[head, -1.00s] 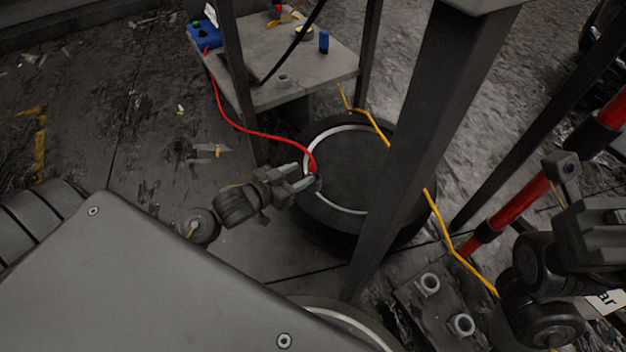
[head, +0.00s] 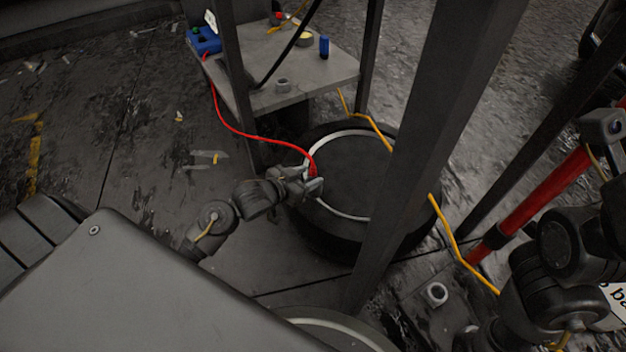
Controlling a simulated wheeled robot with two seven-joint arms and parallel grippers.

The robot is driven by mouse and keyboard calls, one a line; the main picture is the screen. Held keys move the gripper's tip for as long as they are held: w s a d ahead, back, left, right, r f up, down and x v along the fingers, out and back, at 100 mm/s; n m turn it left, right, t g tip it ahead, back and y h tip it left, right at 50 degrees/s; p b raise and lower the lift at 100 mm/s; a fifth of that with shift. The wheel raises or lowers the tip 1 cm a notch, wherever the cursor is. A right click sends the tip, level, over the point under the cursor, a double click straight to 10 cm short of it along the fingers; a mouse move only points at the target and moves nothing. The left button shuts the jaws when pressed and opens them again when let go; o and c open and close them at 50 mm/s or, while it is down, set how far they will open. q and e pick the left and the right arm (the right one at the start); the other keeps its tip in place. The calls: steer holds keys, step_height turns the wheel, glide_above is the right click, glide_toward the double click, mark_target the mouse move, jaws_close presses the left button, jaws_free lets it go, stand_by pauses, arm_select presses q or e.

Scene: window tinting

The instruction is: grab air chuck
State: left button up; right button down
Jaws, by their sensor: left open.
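The air chuck (head: 314,172) appears to be the red end of the thin red hose, beside the rim of a dark tyre (head: 345,238) lying flat on the floor. My left gripper (head: 313,179) is open, with its fingers close around this red end. The fingers hide part of it, and I cannot tell whether they touch it. My right arm shows at the right edge, but its fingertips are not in view.
A grey metal table (head: 342,70) stands behind the tyre, with a blue box (head: 205,41) and a blue cylinder (head: 324,46) on it. A dark post (head: 425,130) crosses in front of the tyre. A yellow hose (head: 448,228) runs along its right.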

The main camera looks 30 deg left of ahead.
mark_target(310, 177)
arm_select(q)
steer(key=b+x, duration=0.2)
steer(key=x, duration=0.1)
steer(key=shift+w+d+f, duration=0.2)
steer(key=shift+d, duration=0.1)
steer(key=shift+w+d, duration=0.1)
steer(key=shift+w, duration=0.15)
steer(key=shift+c, duration=0.2)
steer(key=c, duration=1)
steer(key=shift+r, duration=0.15)
